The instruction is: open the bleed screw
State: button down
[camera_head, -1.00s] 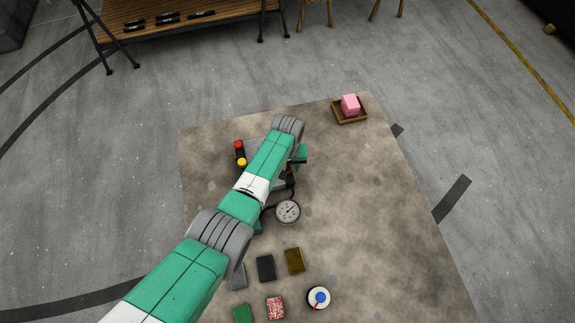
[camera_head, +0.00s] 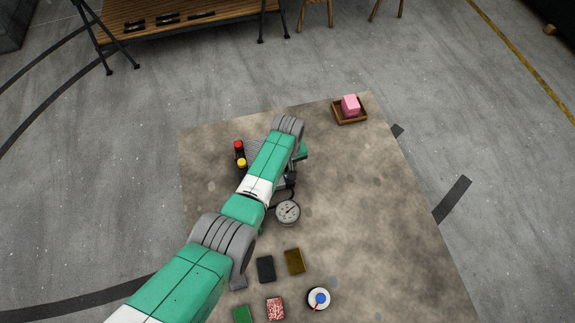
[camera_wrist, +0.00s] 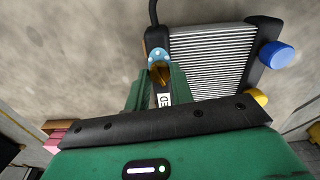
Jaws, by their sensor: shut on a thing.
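In the wrist view my gripper (camera_wrist: 160,84) is shut, with its two green fingers around a small brass-yellow piece (camera_wrist: 160,72) that looks like the bleed screw. A light blue dotted ring (camera_wrist: 158,54) sits just beyond it, and a white label (camera_wrist: 163,100) shows between the fingers. The piece is at the left end of a finned radiator unit (camera_wrist: 212,60) with black end parts. In the head view my arm covers most of the radiator and the fingertips, so the grip is hidden there.
The radiator carries a blue cap (camera_wrist: 275,54) and a yellow cap (camera_wrist: 260,97). A red cap (camera_head: 239,145) shows in the head view. A round gauge (camera_head: 288,212) lies beside my arm. Several coloured pads and a white dial (camera_head: 319,298) lie nearer. A pink block (camera_head: 350,104) sits in a wooden tray (camera_head: 348,117).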

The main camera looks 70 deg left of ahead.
jog(key=n+b, duration=0.1)
jog(key=n, duration=0.9)
jog(key=shift+n+b, duration=0.35)
jog(key=shift+n, duration=0.05)
jog(key=shift+n+b, duration=0.35)
jog(key=shift+n, duration=1.45)
jog(key=c, duration=1.2)
grip_release()
jog(key=shift+r, duration=0.1)
notch_tip(320, 180, up, 8)
jog(key=shift+f+p, duration=0.15)
jog(key=shift+p, duration=0.15)
